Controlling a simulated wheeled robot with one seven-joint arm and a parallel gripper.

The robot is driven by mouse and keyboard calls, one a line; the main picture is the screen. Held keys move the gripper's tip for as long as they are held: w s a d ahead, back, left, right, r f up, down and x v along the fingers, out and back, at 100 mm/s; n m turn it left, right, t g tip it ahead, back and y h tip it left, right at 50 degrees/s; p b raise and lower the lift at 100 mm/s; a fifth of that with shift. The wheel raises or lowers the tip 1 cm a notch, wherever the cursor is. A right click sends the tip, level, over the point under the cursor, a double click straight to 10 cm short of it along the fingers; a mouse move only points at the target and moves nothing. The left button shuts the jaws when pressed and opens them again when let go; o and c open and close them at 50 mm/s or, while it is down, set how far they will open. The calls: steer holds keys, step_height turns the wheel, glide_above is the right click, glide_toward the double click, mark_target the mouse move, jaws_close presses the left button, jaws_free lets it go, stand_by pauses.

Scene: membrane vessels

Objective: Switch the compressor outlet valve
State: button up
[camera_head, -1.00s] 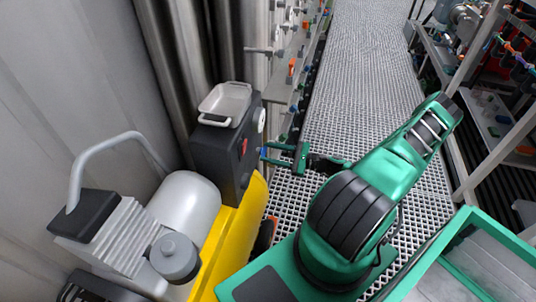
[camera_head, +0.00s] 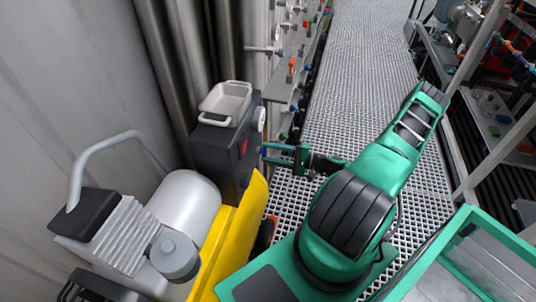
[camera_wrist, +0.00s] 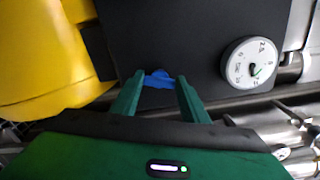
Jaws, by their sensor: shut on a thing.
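The compressor stands at the left in the head view, with a dark control box (camera_head: 220,150) at its far end. The compressor outlet valve has a blue handle (camera_wrist: 159,79) that shows in the wrist view on the dark box face, between my fingertips. My gripper (camera_head: 266,154) is at the right side of the box in the head view, with its fingers reaching left to the valve. In the wrist view my gripper (camera_wrist: 158,84) has its green fingers shut on the blue handle, one on each side. The handle's lower part and stem are hard to make out.
A round white gauge (camera_wrist: 248,63) is on the box face, right of the valve. The yellow compressor base (camera_head: 232,235) is near my arm. Pipes and a valve-lined wall lie beyond. The grating walkway (camera_head: 355,80) is clear; shelves (camera_head: 480,110) stand at the right.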

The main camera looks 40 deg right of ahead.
steer(key=shift+s+a+f+n, duration=0.1)
steer(key=shift+s+f+n, duration=0.1)
steer(key=shift+n, duration=0.5)
steer(key=o, duration=1.1)
steer(key=shift+c, duration=0.2)
steer(key=shift+w, duration=0.1)
steer(key=shift+r, duration=0.1)
steer(key=v, duration=1)
steer(key=shift+s+d, duration=0.25)
steer(key=shift+d, duration=0.1)
